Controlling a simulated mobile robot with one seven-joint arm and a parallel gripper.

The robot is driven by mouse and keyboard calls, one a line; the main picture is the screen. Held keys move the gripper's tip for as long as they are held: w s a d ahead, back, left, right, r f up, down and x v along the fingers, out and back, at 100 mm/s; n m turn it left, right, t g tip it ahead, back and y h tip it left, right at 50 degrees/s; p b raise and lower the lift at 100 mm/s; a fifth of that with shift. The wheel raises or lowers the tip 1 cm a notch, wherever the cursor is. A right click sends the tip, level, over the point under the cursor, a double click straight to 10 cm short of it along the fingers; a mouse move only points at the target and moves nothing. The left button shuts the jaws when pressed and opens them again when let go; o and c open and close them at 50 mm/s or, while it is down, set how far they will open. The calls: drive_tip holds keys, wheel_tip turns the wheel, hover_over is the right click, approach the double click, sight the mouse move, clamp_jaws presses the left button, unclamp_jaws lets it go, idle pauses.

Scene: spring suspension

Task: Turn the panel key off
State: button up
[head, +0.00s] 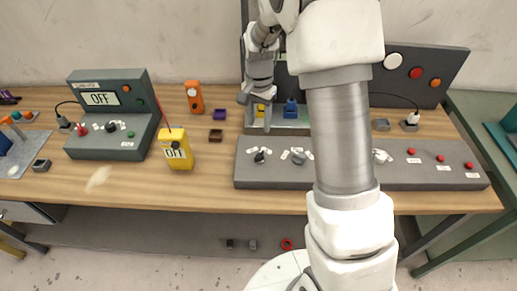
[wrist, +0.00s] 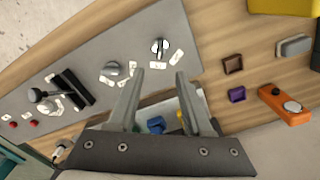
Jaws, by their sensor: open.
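A long grey control panel (head: 275,177) lies on the wooden bench, with labelled controls on top. At its left end is a small dark and metallic key-like control (head: 260,157); it also shows in the wrist view (wrist: 158,47), just beyond my fingertips. I cannot tell its setting. A grey rotary knob (head: 298,157) sits to its right, also in the wrist view (wrist: 111,68). A lever control (head: 380,156) is farther right, partly behind my arm. My gripper (head: 257,97) is open and empty above the back edge of the panel; its fingers (wrist: 160,74) point toward the key-like control without visible contact.
A tray (head: 281,126) with blue and yellow items lies behind the panel, under my gripper. An orange device (head: 194,97) and small blocks lie nearby.

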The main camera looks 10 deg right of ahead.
sight(259, 153)
wheel_tip(259, 153, down, 14)
drive_tip(key=shift+r+p, duration=0.2)
drive_tip(key=shift+p, duration=0.45)
clamp_jaws()
